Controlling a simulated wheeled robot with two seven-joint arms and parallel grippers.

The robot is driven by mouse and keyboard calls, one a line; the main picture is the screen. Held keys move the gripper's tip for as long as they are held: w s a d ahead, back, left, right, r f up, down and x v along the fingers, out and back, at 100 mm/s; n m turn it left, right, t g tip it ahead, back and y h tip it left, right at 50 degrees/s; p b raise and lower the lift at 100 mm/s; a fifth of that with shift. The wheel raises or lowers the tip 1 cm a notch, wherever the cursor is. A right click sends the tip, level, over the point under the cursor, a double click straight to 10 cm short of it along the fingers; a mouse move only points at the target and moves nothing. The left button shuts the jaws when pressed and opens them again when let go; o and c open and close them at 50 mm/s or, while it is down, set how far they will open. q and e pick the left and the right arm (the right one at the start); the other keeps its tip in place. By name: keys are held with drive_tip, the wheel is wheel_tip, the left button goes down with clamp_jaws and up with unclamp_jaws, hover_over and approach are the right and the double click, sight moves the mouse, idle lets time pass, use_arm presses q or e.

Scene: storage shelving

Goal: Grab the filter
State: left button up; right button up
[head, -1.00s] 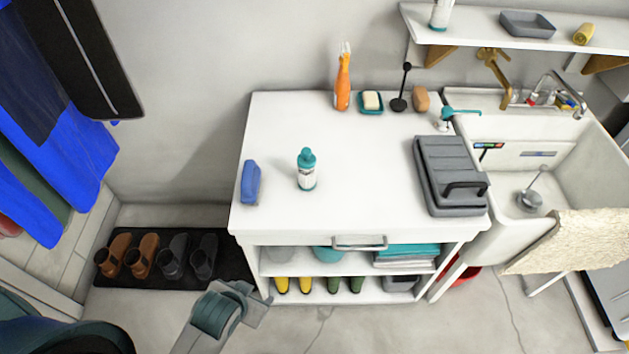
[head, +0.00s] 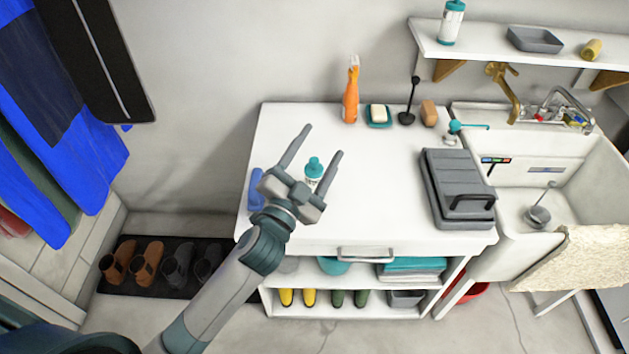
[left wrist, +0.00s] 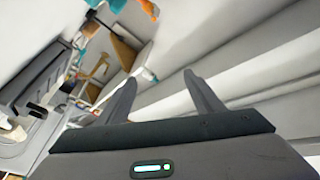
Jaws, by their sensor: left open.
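No thing in view is plainly marked as the filter. A grey round piece with a thin upright stem (head: 538,213) sits in the bottom of the white sink (head: 520,185) at the right; I cannot tell whether it is the filter. My left gripper (head: 323,141) is open and empty over the left part of the white cabinet top, its fingers pointing toward the wall. A bottle with a teal cap (head: 314,168) shows between its fingers, partly hidden. In the left wrist view both fingers (left wrist: 165,95) are spread with nothing between them. My right gripper is not in view.
A grey case (head: 458,188) lies at the right of the cabinet top (head: 385,190). An orange spray bottle (head: 351,92), soap dish (head: 379,122) and brown block (head: 429,113) stand along the back. A cream cloth (head: 575,258) hangs over the sink's front. A wall shelf (head: 480,50) is above.

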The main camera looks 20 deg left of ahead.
use_arm(q)
drive_tip(key=s+d+r+m+g+h, duration=0.2)
drive_tip(key=d+r+m+g+h, duration=0.2)
drive_tip(key=d+r+m+h, duration=1)
drive_tip(key=s+d+f+m+g+h, duration=0.1)
drive_tip(key=s+d+f+m+g, duration=0.15)
drive_tip(key=m+g, duration=0.5)
drive_tip(key=s+d+f+m+g, duration=0.1)
drive_tip(key=d+f+m+g, duration=0.3)
drive_tip(key=m+g, duration=0.3)
drive_tip(key=w+a+f+m+y, duration=0.4)
drive_tip(key=a+f+m+y, duration=0.15)
drive_tip(key=f+y, duration=0.35)
drive_tip(key=w+a+n+y, duration=0.1)
drive_tip(key=w+a+y, duration=0.2)
drive_tip(key=a, duration=0.6)
drive_tip(key=w+a+y, duration=0.4)
drive_tip(key=a+y, duration=0.1)
drive_tip(key=a, duration=0.5)
drive_tip(key=shift+n+y, duration=0.4)
